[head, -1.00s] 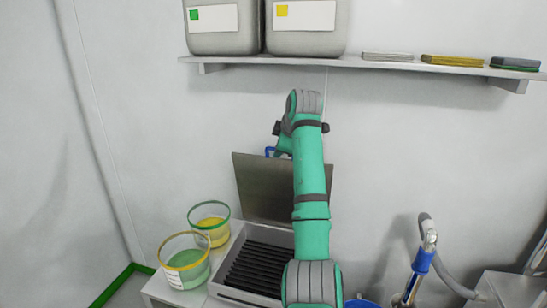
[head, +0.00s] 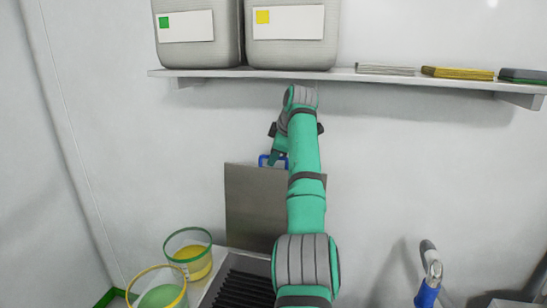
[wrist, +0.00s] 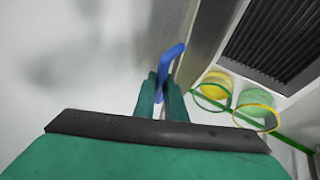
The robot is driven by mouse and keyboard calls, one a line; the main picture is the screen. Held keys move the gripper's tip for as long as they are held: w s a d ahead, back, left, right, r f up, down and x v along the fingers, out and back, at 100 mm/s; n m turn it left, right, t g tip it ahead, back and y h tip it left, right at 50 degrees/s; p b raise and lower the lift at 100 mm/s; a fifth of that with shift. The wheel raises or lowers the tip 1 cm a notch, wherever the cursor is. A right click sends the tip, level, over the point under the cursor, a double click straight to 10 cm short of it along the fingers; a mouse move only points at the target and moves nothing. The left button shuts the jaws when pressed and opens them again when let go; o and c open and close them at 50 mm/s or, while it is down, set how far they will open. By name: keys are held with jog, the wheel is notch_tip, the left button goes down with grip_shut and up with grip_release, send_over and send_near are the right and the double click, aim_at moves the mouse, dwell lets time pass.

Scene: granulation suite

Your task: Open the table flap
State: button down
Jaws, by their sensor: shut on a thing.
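The table flap (head: 248,212) is a flat grey-brown panel standing raised, roughly upright, at the back of the table, near the wall. A blue handle (head: 264,160) sits at its top edge, and it also shows in the wrist view (wrist: 169,62). My gripper (wrist: 160,96) is shut on the blue handle, with one green finger on each side of it. In the head view, my green arm covers the right part of the flap and most of the gripper. The table (head: 208,297) has a dark slatted grating (head: 246,283) in front of the flap.
A yellow-filled tub (head: 190,252) and a green-filled tub (head: 160,296) stand left of the grating. A wall shelf (head: 345,76) with two large canisters hangs above my arm. A blue-and-grey hose nozzle (head: 429,284) is at the right.

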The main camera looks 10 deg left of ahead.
jog(key=shift+w+d+f, duration=0.1)
jog(key=shift+w+f, duration=0.05)
jog(key=shift+f, duration=0.55)
jog(key=c, duration=1.8)
grip_release()
jog(key=shift+r, duration=0.1)
jog(key=shift+s+d+r, duration=0.15)
jog(key=shift+s+r, duration=0.05)
jog(key=shift+r, duration=0.55)
jog(key=s+d, duration=0.2)
jog(key=s, duration=0.1)
jog(key=s+d, duration=0.6)
jog(key=shift+s+r, duration=0.1)
jog(key=shift+r, duration=0.3)
